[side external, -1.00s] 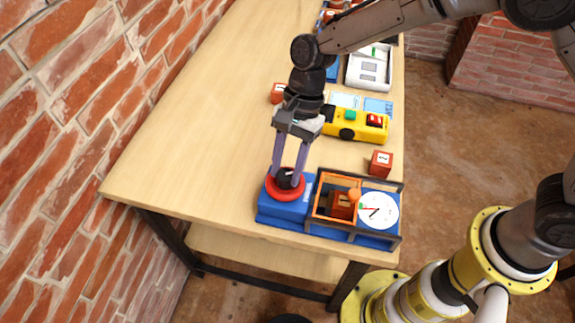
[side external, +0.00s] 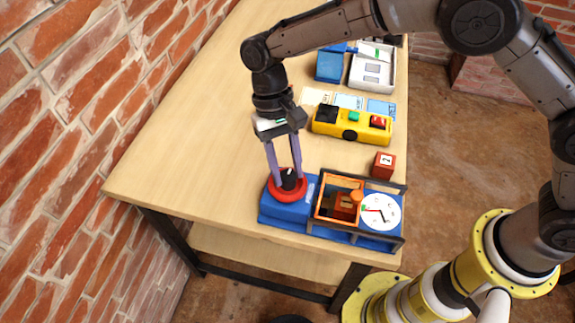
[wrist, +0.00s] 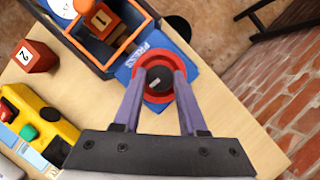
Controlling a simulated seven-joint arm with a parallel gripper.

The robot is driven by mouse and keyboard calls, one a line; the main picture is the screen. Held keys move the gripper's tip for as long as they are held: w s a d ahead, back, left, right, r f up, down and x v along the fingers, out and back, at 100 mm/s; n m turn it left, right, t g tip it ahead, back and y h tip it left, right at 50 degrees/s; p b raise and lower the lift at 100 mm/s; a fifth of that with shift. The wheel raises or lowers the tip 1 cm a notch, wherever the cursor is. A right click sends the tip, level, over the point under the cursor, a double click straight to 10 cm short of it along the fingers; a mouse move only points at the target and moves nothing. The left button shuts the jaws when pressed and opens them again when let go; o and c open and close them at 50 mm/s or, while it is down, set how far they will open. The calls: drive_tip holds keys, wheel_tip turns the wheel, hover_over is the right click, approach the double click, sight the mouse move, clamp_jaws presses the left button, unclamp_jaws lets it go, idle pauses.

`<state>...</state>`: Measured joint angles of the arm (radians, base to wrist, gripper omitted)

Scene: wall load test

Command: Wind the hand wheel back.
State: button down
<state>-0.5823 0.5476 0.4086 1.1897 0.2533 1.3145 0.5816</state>
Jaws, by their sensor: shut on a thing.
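The hand wheel (side external: 274,193) is a red ring with a black hub (side external: 289,178), on top of a blue press base (side external: 285,210). In the wrist view the hub (wrist: 159,79) sits inside the red ring, with a light mark on it. A white dial (side external: 385,218) with a red and a black hand is at the base's right end.
A red numbered cube (side external: 383,165) stands behind the press. A yellow box with buttons (side external: 341,122), light cards (side external: 349,101), a blue box (side external: 331,67) and a white device (side external: 372,72) are farther back. The table's left part (side external: 190,165) is clear.

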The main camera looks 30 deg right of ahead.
drive_tip(key=n+h, duration=0.1)
drive_tip(key=n, duration=0.3)
drive_tip(key=shift+a+n+h, duration=0.2)
drive_tip(key=shift+n+h, duration=0.1)
drive_tip(key=shift+h, duration=0.1)
drive_tip(key=n, duration=0.2)
drive_tip(key=n+t+h, duration=0.1)
drive_tip(key=n, duration=0.2)
drive_tip(key=shift+s+a+n+h, duration=0.1)
drive_tip(key=shift+n+h, duration=0.2)
drive_tip(key=n, duration=0.2)
drive_tip(key=n+t+h, duration=0.1)
drive_tip(key=n, duration=0.1)
drive_tip(key=shift+s+t, duration=0.15)
drive_tip(key=shift+t, duration=0.15)
drive_tip(key=n, duration=0.2)
drive_tip(key=n+t, duration=0.1)
drive_tip(key=n, duration=0.1)
drive_tip(key=shift+s+n+t+h, duration=0.1)
drive_tip(key=shift+n+t+h, duration=0.2)
drive_tip(key=shift+n, duration=0.3)
drive_tip(key=shift+c, duration=2.3)
unclamp_jaws()
